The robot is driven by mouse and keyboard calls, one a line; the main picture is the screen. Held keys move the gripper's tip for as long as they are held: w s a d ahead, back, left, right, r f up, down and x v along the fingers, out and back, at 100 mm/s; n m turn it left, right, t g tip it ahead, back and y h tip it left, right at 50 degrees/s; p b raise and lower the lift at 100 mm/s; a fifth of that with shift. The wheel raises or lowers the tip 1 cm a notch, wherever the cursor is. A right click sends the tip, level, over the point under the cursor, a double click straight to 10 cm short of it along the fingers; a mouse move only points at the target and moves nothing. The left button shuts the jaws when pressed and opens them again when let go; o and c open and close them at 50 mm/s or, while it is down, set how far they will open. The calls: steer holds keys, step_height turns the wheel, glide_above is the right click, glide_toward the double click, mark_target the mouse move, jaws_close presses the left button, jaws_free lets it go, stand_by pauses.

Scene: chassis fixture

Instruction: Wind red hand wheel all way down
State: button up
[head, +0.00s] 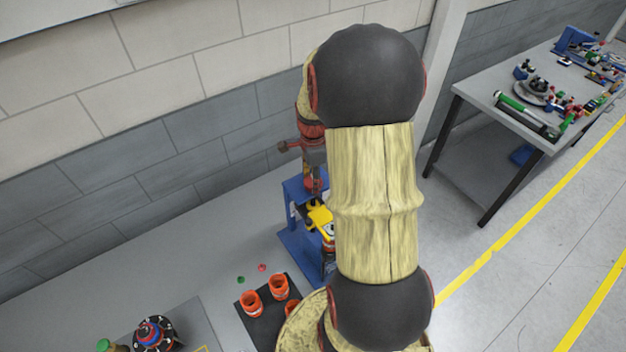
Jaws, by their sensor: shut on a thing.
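A blue fixture frame (298,244) stands on the grey bench top, left of my large forearm. A yellow part with black knobs (319,219) sits within it, partly hidden by my arm. My gripper (314,174) reaches down over the top of the frame from above. It is shut on a red piece (315,184) there, which looks like the red hand wheel. The wheel is small and mostly covered by the gripper, so its shape and height are hard to tell. The right side of the fixture is hidden behind my arm.
Orange cups (250,302) stand on a dark mat (262,323) in front of the fixture. Small green and red bits lie near it. A round dark device (154,334) is at lower left. A block wall rises close behind. Another loaded table (478,88) stands at right.

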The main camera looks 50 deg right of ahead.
steer(key=m, duration=0.6)
steer(key=shift+m, duration=1.6)
steer(key=m, duration=0.3)
steer(key=o, duration=1.1)
step_height(320, 180, up, 7)
steer(key=p, duration=0.4)
